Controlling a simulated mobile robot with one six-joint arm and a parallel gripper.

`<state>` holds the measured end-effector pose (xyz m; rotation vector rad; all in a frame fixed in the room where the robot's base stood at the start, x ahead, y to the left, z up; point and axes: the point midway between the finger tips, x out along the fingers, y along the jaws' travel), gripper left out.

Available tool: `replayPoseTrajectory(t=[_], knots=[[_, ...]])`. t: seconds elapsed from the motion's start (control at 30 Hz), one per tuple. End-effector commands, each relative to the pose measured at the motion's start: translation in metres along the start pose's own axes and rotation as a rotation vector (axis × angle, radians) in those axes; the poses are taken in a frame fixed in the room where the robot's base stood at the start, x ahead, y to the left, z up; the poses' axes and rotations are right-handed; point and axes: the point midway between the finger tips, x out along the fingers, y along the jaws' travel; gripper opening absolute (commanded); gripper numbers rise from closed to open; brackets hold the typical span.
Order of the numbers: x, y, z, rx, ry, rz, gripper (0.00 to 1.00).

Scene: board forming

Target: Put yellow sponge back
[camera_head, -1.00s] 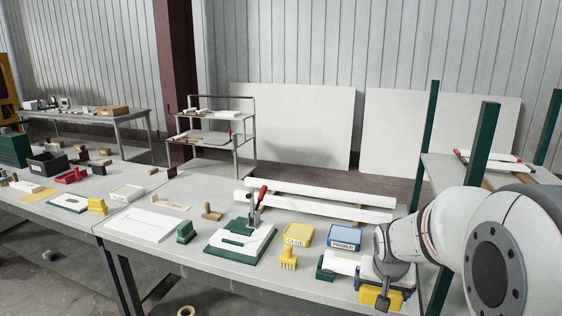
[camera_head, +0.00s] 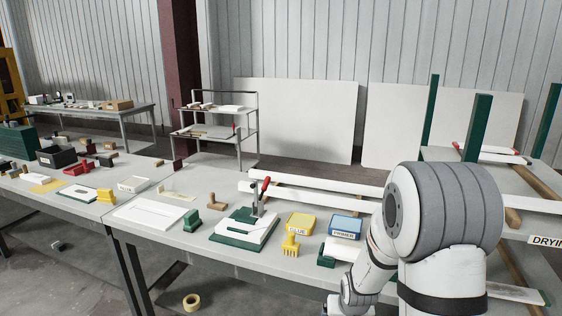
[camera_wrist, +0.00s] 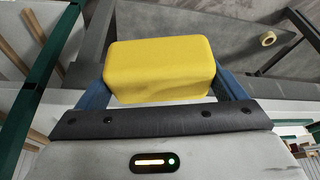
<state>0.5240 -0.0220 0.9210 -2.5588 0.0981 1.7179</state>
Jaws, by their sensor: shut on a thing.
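The yellow sponge (camera_wrist: 160,68) is a rounded block. It fills the upper middle of the wrist view. My gripper (camera_wrist: 162,84) is shut on it, with a blue finger at each short end. The sponge is held in the air, with floor and table edges visible beyond it. In the head view my arm covers the lower right, and neither the gripper jaws nor the sponge can be seen there.
On the table in the head view are a yellow GLUE tray (camera_head: 301,223), a blue PRIMER tray (camera_head: 345,226), a yellow notched spreader (camera_head: 290,246) and a green-based clamp fixture (camera_head: 243,231). A drying rack (camera_head: 476,128) stands right. A tape roll (camera_head: 192,301) lies on the floor.

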Motion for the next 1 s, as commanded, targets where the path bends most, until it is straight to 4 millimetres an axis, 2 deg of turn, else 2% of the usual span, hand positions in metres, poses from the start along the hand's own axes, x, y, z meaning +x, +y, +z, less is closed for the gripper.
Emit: replayPoseTrajectory(t=[0.03, 0.1, 0.23, 0.63, 0.73, 0.87, 1.0], knots=[[0.014, -0.006, 0.009, -0.021, -0.007, -0.007, 0.68], [0.027, -0.013, 0.016, -0.044, -0.003, -0.015, 0.68], [0.042, -0.019, 0.025, -0.071, 0.000, -0.018, 0.68], [0.047, -0.021, 0.029, -0.083, 0.004, -0.021, 0.68], [0.055, -0.021, 0.033, -0.083, 0.000, -0.020, 0.68], [0.082, -0.020, 0.050, -0.083, -0.006, -0.020, 0.68], [0.118, -0.019, 0.076, -0.083, -0.007, -0.020, 0.68]])
